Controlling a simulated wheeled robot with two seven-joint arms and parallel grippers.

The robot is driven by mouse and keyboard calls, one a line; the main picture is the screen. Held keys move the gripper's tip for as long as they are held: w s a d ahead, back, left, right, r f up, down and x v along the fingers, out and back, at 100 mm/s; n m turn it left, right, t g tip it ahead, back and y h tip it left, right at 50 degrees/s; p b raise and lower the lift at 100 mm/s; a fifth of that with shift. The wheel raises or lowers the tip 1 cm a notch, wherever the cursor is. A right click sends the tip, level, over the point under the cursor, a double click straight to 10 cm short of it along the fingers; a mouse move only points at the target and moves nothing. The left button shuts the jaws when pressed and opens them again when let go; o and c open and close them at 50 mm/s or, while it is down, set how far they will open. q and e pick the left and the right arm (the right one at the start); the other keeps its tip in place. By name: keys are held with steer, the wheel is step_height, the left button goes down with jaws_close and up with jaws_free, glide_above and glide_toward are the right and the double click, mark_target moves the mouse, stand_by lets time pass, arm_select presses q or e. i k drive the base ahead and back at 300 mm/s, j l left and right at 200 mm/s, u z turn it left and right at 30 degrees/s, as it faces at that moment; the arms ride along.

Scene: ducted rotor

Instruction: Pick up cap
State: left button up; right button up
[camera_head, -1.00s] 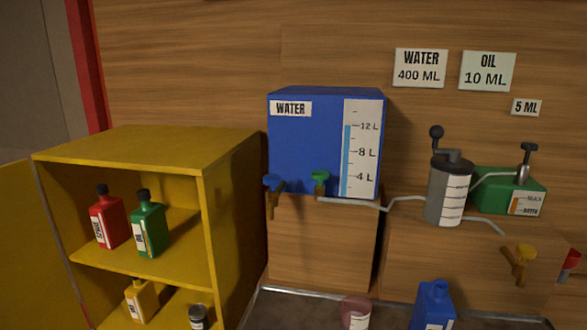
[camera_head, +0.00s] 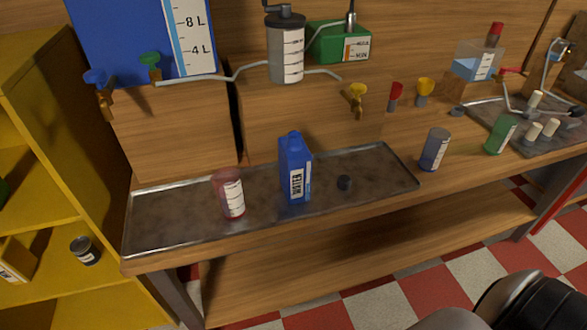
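A part of my own arm shows at the bottom right edge. Neither of my grippers is in view.
A reddish clear beaker (camera_head: 229,194) stands left of the bottle. A grey-blue cup (camera_head: 435,149) and a green cup (camera_head: 501,134) stand right of the tray.

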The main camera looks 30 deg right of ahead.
mark_target(344, 182)
steer(key=z, duration=1.3)
